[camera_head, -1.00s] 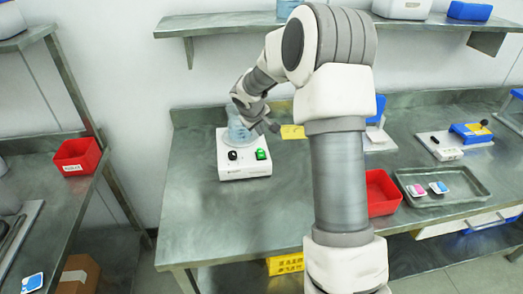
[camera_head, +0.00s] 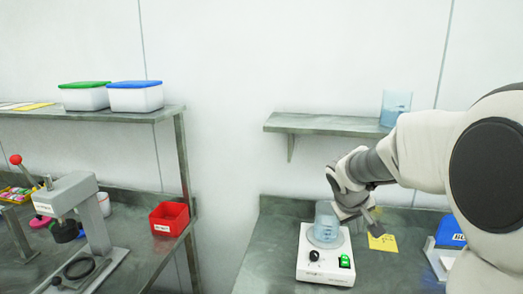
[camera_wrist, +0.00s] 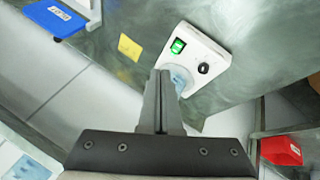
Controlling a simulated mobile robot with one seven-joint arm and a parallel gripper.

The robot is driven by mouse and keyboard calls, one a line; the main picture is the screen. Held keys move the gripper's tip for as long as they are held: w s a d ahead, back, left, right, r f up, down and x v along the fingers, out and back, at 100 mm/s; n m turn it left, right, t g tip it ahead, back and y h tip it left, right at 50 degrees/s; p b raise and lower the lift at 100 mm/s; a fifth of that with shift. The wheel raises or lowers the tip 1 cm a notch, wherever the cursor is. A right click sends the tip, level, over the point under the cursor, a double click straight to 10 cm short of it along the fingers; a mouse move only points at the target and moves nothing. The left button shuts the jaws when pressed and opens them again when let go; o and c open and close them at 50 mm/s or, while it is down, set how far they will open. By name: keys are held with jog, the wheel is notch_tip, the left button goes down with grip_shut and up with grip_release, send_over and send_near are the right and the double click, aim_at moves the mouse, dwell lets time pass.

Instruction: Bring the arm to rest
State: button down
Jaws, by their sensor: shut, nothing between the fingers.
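My arm reaches in from the right of the head view, bent, with its end above the bench. My gripper (camera_head: 374,216) points down beside a beaker with bluish contents (camera_head: 326,222), just to its right. In the wrist view my gripper (camera_wrist: 161,75) shows its two fingers pressed together with nothing between them. The beaker stands on a white device (camera_head: 324,264) with a black knob and a green switch. In the wrist view the fingers partly cover the beaker (camera_wrist: 181,80), and the device (camera_wrist: 205,52) lies beyond them.
A yellow label (camera_head: 383,242) lies on the bench right of the device. A shelf (camera_head: 318,124) with another beaker (camera_head: 396,107) hangs above. A red bin (camera_head: 169,219) and a press (camera_head: 82,210) stand on the left bench. A gap separates the benches.

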jog(key=s+a+r+y, duration=0.1)
jog(key=s+a, duration=0.2)
jog(key=s, duration=0.6)
jog(key=s+a+r+m+y, duration=0.1)
jog(key=s+a+r, duration=0.1)
jog(key=s, duration=0.7)
jog(key=s+a+r+m+y, duration=0.1)
jog(key=s+a, duration=0.3)
jog(key=s, duration=0.4)
jog(key=shift+s+a+r+t+y, duration=0.15)
jog(key=shift+s+r+t+y, duration=0.2)
jog(key=shift+y, duration=0.25)
